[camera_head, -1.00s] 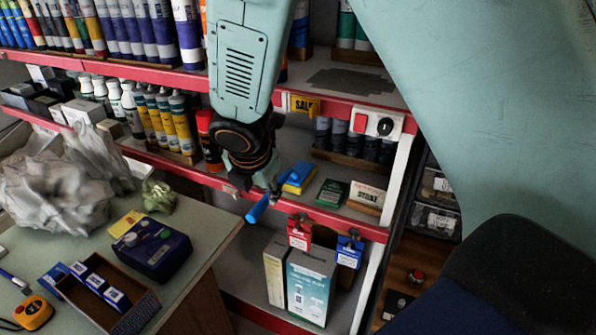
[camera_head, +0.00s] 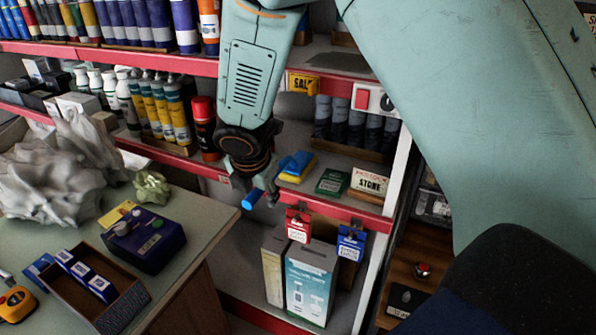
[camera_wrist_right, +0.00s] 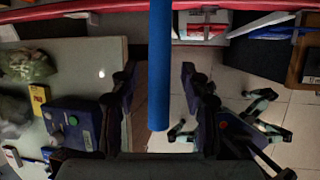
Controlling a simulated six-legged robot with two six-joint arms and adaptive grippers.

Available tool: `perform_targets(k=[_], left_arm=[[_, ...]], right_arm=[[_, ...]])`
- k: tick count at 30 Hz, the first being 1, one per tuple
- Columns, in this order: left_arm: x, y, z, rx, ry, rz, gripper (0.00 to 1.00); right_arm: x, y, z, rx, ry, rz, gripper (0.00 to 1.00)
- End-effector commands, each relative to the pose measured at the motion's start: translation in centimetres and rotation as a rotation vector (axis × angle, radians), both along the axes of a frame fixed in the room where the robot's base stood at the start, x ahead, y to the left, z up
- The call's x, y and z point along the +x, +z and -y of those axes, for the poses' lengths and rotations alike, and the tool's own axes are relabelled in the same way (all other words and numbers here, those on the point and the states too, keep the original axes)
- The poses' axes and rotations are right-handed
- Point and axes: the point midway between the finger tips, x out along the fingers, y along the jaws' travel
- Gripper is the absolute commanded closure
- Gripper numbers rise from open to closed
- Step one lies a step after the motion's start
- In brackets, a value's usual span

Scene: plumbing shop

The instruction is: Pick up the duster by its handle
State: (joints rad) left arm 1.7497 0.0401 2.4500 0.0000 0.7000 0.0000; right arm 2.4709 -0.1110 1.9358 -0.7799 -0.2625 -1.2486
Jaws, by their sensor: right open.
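The duster's blue handle end (camera_head: 254,199) sticks out over the front edge of the red-trimmed shelf, just below my right gripper (camera_head: 260,187). In the right wrist view, the blue handle (camera_wrist_right: 159,65) runs straight down from the top edge and ends between the two dark fingers of my right gripper (camera_wrist_right: 158,95). The fingers are open, one on each side of the handle, with a visible gap to both. The duster's head cannot be made out clearly; the gripper hides part of it. My left gripper is not in view.
On the same shelf, a blue-and-yellow pack (camera_head: 297,168), a green box (camera_head: 332,182) and a stone-labelled box (camera_head: 369,183) lie to the right. A red spray can (camera_head: 205,128) stands left of the gripper. Red and blue tags (camera_head: 298,224) hang from the shelf edge. A cluttered counter (camera_head: 205,240) is at lower left.

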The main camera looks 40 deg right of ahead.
Motion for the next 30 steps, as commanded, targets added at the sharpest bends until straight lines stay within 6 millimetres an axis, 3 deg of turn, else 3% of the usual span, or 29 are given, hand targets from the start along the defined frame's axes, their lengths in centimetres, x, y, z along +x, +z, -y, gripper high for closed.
perform_targets(k=[8,25,30], left_arm=[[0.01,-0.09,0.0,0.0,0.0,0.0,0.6],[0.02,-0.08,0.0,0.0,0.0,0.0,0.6],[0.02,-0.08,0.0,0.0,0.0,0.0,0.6]], right_arm=[[0.18,-0.11,0.13,0.0,0.0,0.001,0.54],[0.15,-0.1,0.12,0.0,0.0,0.001,1.0],[0.17,-0.1,0.11,0.0,0.0,0.001,1.0]])
